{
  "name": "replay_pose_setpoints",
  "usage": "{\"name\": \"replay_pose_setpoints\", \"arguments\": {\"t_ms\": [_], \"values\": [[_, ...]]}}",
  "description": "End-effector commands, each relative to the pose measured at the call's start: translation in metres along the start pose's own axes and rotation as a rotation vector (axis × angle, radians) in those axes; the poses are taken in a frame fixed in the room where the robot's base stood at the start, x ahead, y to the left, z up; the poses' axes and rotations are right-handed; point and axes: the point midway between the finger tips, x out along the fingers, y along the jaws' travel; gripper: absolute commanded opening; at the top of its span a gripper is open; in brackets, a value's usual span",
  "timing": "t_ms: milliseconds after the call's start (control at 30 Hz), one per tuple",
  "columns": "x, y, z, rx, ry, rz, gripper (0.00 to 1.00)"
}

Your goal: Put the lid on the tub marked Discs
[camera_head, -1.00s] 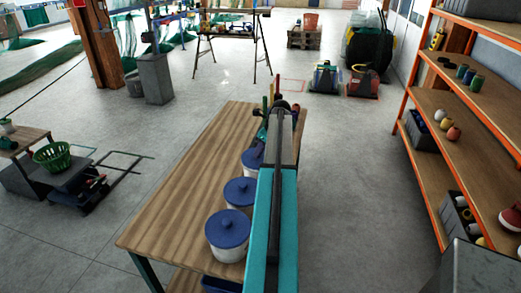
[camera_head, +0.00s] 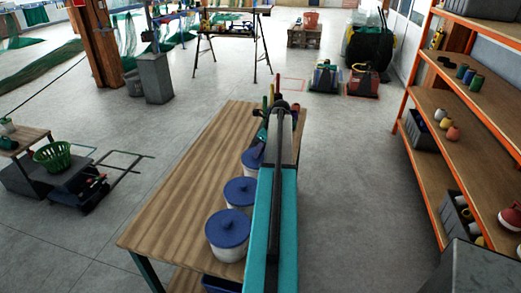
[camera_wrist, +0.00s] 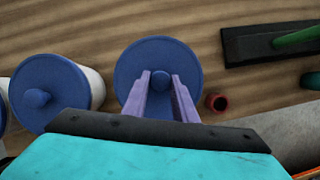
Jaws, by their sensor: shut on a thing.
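Three round blue lids with knobs show in a row along the table. In the wrist view my gripper (camera_wrist: 160,84) is shut on the knob of the farthest lid (camera_wrist: 133,66). In the head view this lid (camera_head: 252,157) is partly behind my arm, with a pale tub wall below it. I cannot tell whether it is seated or just above. The middle tub (camera_head: 236,208) and the nearest tub (camera_head: 226,251) are white and wear blue lids; one shows in the wrist view (camera_wrist: 97,88). No tub marking is readable, so I cannot tell which is Discs.
The wooden table (camera_head: 185,190) is clear on its left side. A small red cup (camera_wrist: 217,102) stands right of the held lid. A dark flat block (camera_wrist: 250,47) and green-handled things lie beyond it. An orange-framed shelf (camera_head: 470,110) stands at the right, across open floor.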

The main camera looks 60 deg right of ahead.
Motion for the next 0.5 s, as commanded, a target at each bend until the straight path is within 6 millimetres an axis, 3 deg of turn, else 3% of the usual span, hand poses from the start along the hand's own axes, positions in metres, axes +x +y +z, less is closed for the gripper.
{"name": "replay_pose_setpoints", "arguments": {"t_ms": [233, 267, 300, 367, 500], "values": [[0.0001, 0.0, 0.0, 0.0, 0.0, 0.0, 0.04], [0.0001, 0.0, 0.0, 0.0, 0.0, 0.0, 0.3], [0.0001, 0.0, 0.0, 0.0, 0.0, 0.0, 0.37], [0.0001, 0.0, 0.0, 0.0, 0.0, 0.0, 0.47], [0.0002, 0.0001, 0.0, 0.0, 0.0, 0.0, 0.47]]}}
